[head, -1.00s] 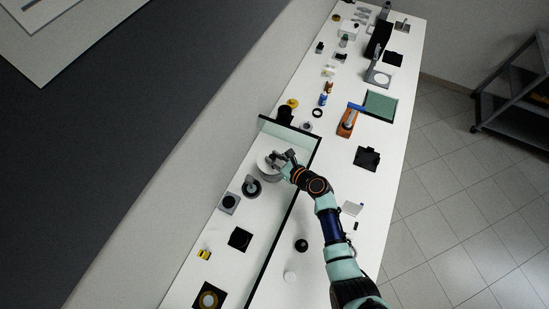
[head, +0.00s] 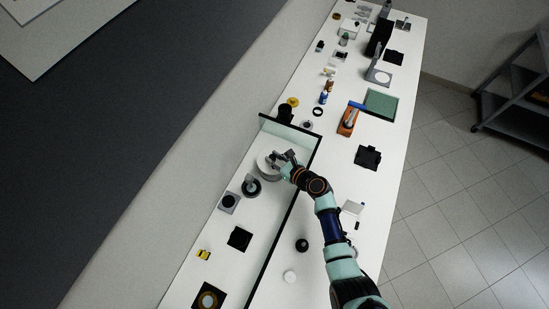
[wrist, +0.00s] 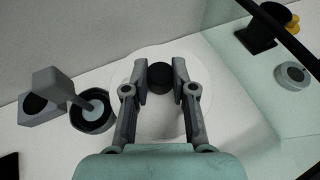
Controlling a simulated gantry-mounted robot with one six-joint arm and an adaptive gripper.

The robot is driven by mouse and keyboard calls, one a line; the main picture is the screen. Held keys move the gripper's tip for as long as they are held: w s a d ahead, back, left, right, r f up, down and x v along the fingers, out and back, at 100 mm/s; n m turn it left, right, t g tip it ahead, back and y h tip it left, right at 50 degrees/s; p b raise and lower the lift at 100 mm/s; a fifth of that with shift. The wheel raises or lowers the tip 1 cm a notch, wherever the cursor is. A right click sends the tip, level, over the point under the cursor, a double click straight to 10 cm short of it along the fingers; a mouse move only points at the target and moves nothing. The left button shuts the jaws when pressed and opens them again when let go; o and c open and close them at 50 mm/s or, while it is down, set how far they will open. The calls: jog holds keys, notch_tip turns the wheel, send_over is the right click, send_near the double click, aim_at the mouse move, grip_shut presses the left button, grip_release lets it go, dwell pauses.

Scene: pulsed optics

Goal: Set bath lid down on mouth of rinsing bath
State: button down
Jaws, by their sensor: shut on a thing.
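My gripper (head: 281,158) is shut on the black knob (wrist: 160,77) of the bath lid, a pale round disc (wrist: 160,118). In the wrist view the fingers stand on both sides of the knob, and the disc spreads out beneath them. In the head view a round pale body (head: 268,174), which looks like the rinsing bath, is directly below my gripper. The lid hides its mouth, so I cannot tell whether the lid touches the rim or how exactly it is centred.
A dark round pot with a grey handled piece (wrist: 93,108) stands close on the left, beside a grey square block (wrist: 42,108). A clear dark-edged panel (head: 290,130) bounds the area behind and to the right. A small grey round piece (wrist: 292,74) lies beyond it.

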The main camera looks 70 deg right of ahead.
jog(key=shift+f, duration=0.35)
jog(key=c, duration=0.9)
grip_release()
jog(key=shift+o, duration=0.2)
notch_tip(320, 180, up, 10)
